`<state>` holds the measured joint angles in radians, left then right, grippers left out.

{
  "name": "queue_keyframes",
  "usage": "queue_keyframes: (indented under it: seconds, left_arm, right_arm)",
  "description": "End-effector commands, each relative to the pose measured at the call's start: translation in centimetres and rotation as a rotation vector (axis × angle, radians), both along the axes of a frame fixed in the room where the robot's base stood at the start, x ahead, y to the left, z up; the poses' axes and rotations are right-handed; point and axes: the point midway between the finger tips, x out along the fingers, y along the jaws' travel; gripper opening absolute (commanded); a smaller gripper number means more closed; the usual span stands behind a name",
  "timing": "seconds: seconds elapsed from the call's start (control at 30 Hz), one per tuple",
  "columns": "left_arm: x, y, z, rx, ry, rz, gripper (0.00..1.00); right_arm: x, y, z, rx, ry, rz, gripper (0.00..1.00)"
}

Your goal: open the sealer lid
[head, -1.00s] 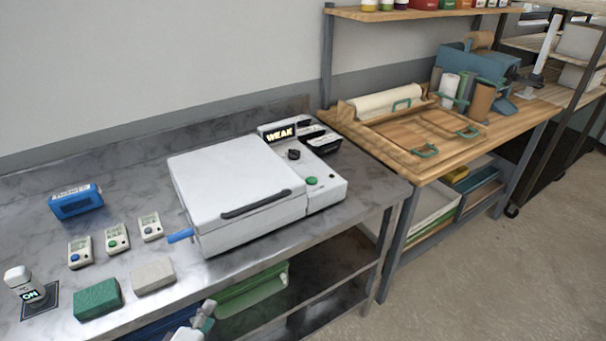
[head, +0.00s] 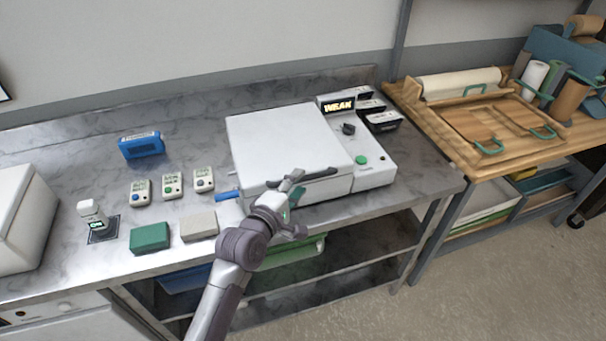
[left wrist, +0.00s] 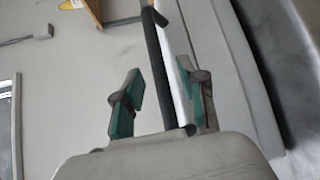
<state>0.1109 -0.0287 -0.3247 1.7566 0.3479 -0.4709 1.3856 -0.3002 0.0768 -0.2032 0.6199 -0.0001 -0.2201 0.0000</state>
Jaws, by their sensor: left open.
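The white sealer (head: 285,145) stands on the steel bench with its lid down. A dark bar handle (head: 308,175) runs along the lid's front edge. My left gripper (head: 293,183) is at the left end of this handle in the head view, and its arm hides part of the sealer's front. In the left wrist view my left gripper (left wrist: 165,105) is open, with its green-padded fingers on either side of the dark handle (left wrist: 160,70). The picture does not show clearly whether a finger touches it. My right gripper is not in view.
Small meters (head: 172,187), a green block (head: 149,237) and a grey block (head: 198,225) lie left.

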Motion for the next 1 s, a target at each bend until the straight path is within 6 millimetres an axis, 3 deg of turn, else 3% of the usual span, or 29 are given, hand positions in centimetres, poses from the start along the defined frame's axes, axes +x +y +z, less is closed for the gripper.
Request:
queue_keyframes:
  seconds: [0.2, 0.57, 0.83, 1.0]
  left_arm:
    - [2.2, -1.2, -0.3, 0.000, -0.001, 0.000, 0.41]
    - [2.6, -1.4, -0.4, 0.000, -0.001, 0.000, 0.41]
    - [2.6, -1.4, -0.5, 0.000, 0.000, 0.000, 0.00]
    - [2.6, -1.4, -0.5, 0.000, 0.000, 0.000, 0.00]
  right_arm:
    - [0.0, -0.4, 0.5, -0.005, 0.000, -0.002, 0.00]
    - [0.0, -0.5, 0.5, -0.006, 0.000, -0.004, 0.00]
    - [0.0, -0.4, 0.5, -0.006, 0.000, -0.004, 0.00]
    - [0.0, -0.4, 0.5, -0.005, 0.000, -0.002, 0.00]
